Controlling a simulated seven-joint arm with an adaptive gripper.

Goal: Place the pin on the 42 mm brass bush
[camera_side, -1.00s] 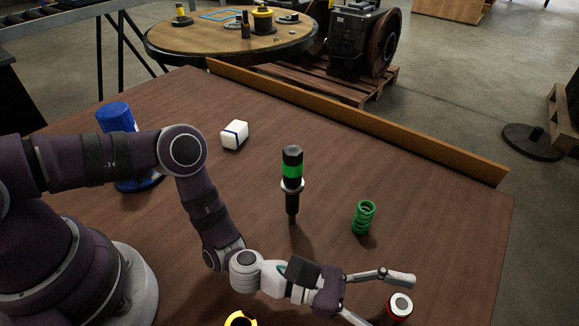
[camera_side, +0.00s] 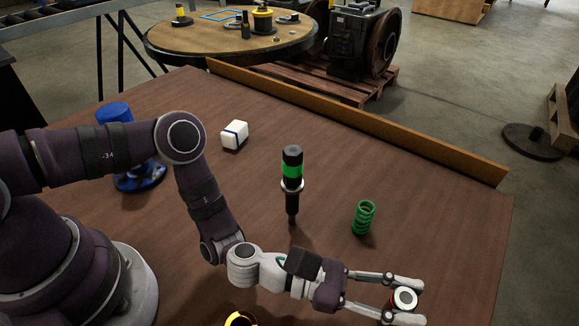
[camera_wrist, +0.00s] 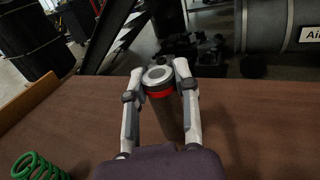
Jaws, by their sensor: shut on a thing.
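The pin (camera_side: 403,298) is a grey cylinder with a pale ringed top and a red band. It stands upright near the front right in the side view. My gripper (camera_side: 411,301) has its two fingers shut on it, one on each side. In the wrist view the pin (camera_wrist: 163,88) is between the fingertips of my gripper (camera_wrist: 160,74), and its foot is near the table; I cannot tell whether it touches. A shiny golden ring (camera_side: 240,319), looking like the brass bush, is cut off by the bottom edge of the side view, left of my gripper.
A green spring (camera_side: 364,217) and a black injector-like part with a green band (camera_side: 292,180) stand behind my gripper. A white box (camera_side: 234,135) and a blue part (camera_side: 115,112) stand farther back. A wooden rail (camera_side: 350,120) edges the table (camera_side: 440,220).

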